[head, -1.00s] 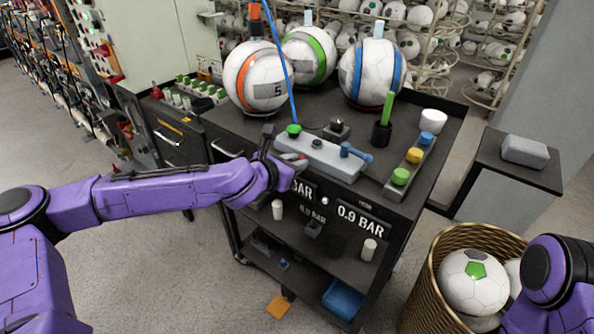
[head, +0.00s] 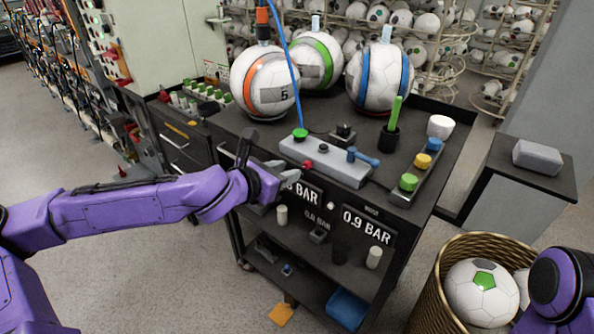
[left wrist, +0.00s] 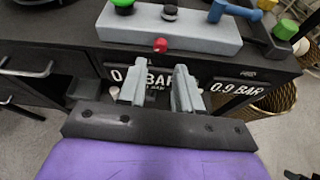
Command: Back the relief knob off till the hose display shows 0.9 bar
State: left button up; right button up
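The red relief knob (head: 308,164) sits on the front face of the grey press block (head: 335,165); it also shows in the left wrist view (left wrist: 160,45). My left gripper (head: 284,178) is just in front of and below the knob, apart from it. In the left wrist view its two fingers (left wrist: 162,80) are spread with nothing between them. The right display (head: 367,227) reads 0.9 BAR; its small label is hard to read. The left display (head: 304,193) is partly hidden by my gripper, its number cut off. My right gripper is out of view.
A blue lever (head: 362,157) and a green button (head: 300,134) are on the block. Several balls (head: 265,80) stand behind, with a blue hose (head: 285,60) running down. A strip of coloured knobs (head: 416,170) is at right. A wicker basket (head: 436,285) holds balls.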

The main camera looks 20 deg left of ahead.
pick_arm(q)
jog(key=v, duration=0.4)
dwell(0.3)
jog(key=s+d+f+m+g+y, duration=0.15)
jog(key=s+f+m, duration=0.25)
jog(key=f, duration=0.5)
jog(key=s+d+f+m+g, duration=0.3)
jog(key=f+m, duration=0.2)
jog(key=f, duration=0.4)
jog(key=s+d+f+m+g+y, duration=0.15)
jog(key=s+f+m, duration=0.25)
jog(key=f, duration=0.5)
jog(key=s+a+f+m+g+y, duration=0.1)
jog(key=s+a+f+m+g, duration=0.3)
jog(key=s+f, duration=0.55)
jog(key=s+a+f+m+y, duration=0.3)
jog(key=s+a+m, duration=0.4)
jog(key=a, duration=0.4)
jog(key=shift+a+m+y, duration=0.2)
jog(key=shift+m+y, duration=0.1)
